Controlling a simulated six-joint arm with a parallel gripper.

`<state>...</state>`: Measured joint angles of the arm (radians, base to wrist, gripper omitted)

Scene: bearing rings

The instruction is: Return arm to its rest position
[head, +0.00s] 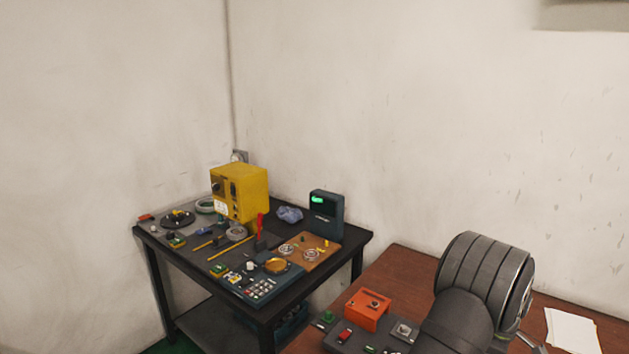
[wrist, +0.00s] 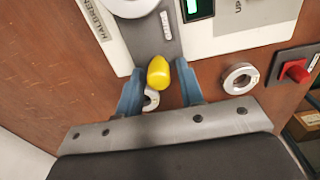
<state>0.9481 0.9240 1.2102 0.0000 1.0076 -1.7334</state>
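In the wrist view my gripper (wrist: 160,82) shows two blue fingers spread apart with a clear gap, and nothing is clamped between them. Behind the gap stand a rounded yellow knob (wrist: 158,72) and a metal ring (wrist: 151,99), partly hidden by the knob. A second bearing ring (wrist: 239,78) lies on the brown surface right of the fingers. In the head view my dark, ribbed arm rises at the lower right, and my gripper is out of sight.
The wrist view also shows a red knob (wrist: 295,71) on a dark plate and a green display (wrist: 198,8). In the head view, an orange box (head: 366,311) sits on the brown table (head: 402,269), with papers (head: 571,331) to the right. A cluttered black bench (head: 350,240) stands left.

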